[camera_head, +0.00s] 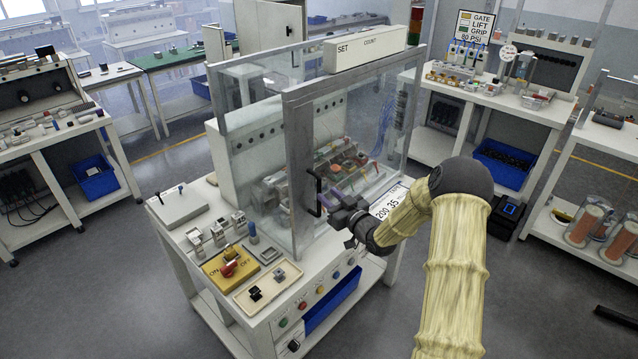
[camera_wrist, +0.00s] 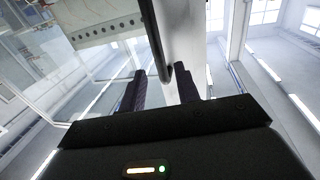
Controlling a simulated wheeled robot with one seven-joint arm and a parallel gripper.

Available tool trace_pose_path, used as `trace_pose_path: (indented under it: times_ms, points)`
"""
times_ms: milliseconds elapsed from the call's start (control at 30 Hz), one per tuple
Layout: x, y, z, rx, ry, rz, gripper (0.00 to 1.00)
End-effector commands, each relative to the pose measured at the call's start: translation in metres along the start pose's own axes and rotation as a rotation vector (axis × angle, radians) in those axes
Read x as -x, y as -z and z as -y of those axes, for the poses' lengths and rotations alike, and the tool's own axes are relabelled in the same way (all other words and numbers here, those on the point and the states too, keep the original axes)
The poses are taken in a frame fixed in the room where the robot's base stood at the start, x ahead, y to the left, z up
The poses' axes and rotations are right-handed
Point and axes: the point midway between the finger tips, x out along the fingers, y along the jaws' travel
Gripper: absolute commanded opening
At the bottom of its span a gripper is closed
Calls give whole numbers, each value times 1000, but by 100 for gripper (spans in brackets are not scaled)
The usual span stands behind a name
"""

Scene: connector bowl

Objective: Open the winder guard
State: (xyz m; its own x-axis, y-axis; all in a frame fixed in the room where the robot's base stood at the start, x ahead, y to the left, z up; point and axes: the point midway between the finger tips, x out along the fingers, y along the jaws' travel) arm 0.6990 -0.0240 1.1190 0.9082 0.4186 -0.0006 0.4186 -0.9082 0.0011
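The winder guard (camera_head: 292,150) is a clear-panelled, grey-framed enclosure on the white machine bench. Its front door panel appears closed. A black upright bar handle (camera_head: 314,192) is on the door's grey frame, at the near corner. My gripper (camera_head: 336,210) is just right of the handle in the head view. In the wrist view, my gripper (camera_wrist: 161,74) is open, with its two dark fingers apart. The black handle (camera_wrist: 153,38) runs down toward the gap between them, beside the pale door frame (camera_wrist: 187,40). I cannot tell whether either finger touches the handle.
A yellow ON/OFF plate with a red knob (camera_head: 228,268), small clamps and a tan tray (camera_head: 268,288) sit on the bench's near left. Coloured buttons line its front edge. Parts in bins (camera_head: 345,165) lie behind the panels. Floor at the lower left is clear.

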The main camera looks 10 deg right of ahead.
Motion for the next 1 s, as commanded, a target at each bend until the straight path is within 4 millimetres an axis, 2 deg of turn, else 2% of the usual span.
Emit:
trace_pose_path:
  times_ms: [100,333,500,733,767,900,1000]
  points:
    - [-20,3,1,0,2,-1,32]
    - [-50,2,0,1,1,-1,32]
    - [-59,0,0,0,0,0,32]
    - [-59,0,0,0,0,0,32]
    - [-59,0,0,0,0,0,30]
    - [-59,0,0,0,0,0,3]
    - [-59,0,0,0,0,0,0]
